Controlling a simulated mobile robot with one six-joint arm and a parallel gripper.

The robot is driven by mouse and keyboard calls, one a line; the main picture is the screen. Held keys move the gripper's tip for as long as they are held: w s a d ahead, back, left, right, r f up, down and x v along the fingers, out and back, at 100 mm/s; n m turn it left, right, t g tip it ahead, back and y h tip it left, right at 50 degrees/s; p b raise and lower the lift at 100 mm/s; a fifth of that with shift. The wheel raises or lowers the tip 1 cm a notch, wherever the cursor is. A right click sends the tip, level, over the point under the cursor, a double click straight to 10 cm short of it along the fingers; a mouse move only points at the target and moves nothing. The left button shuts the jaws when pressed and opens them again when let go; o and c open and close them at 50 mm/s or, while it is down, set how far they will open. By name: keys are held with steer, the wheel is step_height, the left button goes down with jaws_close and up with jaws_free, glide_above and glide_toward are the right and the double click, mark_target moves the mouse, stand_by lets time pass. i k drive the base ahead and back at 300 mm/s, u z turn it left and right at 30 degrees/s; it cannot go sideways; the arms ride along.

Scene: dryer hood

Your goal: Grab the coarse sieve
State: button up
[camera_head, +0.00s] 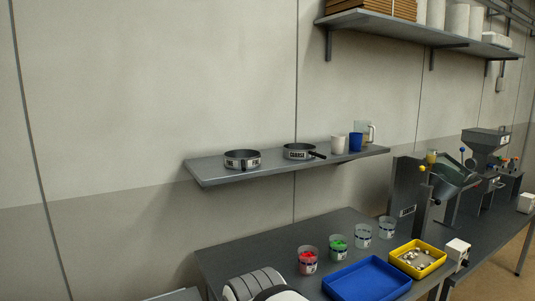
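The coarse sieve (298,152) is a dark round pan with a white label that seems to read COARSE. It sits on the grey wall shelf (215,178), right of the fine sieve (242,160), with a gap between them. A short black handle (317,155) sticks out at its right, toward the shelf's front edge. The fine sieve is similar, with a label that seems to read FINE. My gripper is not in view; a white and grey rounded part at the bottom edge looks like part of my arm.
Right of the sieves stand a white cup (338,145), a blue cup (355,142) and a clear jug (366,131). Below, the dark table (235,257) holds several labelled cups, a blue tray (340,282) and a yellow tray (399,265). A higher shelf (400,32) hangs upper right.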

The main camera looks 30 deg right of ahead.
mark_target(293, 152)
steer(key=u, duration=2.35)
steer(key=k, duration=1.9)
steer(key=z, duration=2.65)
steer(key=i, duration=1)
